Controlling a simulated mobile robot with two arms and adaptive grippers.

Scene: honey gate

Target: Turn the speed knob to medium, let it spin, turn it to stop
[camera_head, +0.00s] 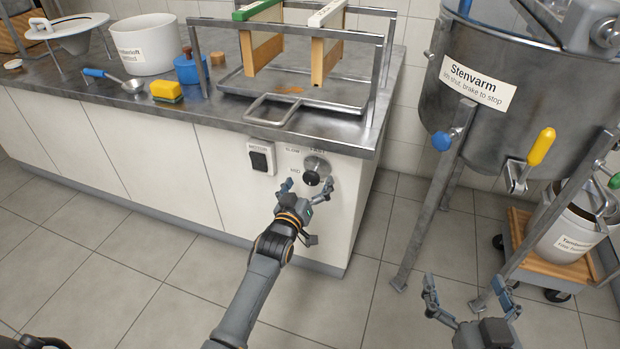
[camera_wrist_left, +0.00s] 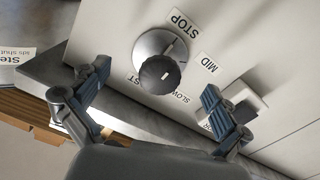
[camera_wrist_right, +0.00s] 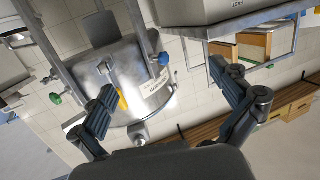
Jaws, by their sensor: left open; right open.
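The speed knob (camera_head: 312,178) is a black knob on a round silver plate on the white cabinet front, below the steel counter edge. In the left wrist view the knob (camera_wrist_left: 160,74) has STOP, MID, SLOW and partly hidden FAST labels around it. A thin mark on the silver plate lies toward STOP, but I cannot tell the knob's setting for certain. My left gripper (camera_head: 306,190) is open in front of the knob, fingers spread on either side, not visibly touching it. My right gripper (camera_head: 468,291) is open and empty above the floor at the lower right.
A black motor switch (camera_head: 261,158) sits left of the knob. A steel tank (camera_head: 440,100) on legs stands right. The tiled floor between is clear.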

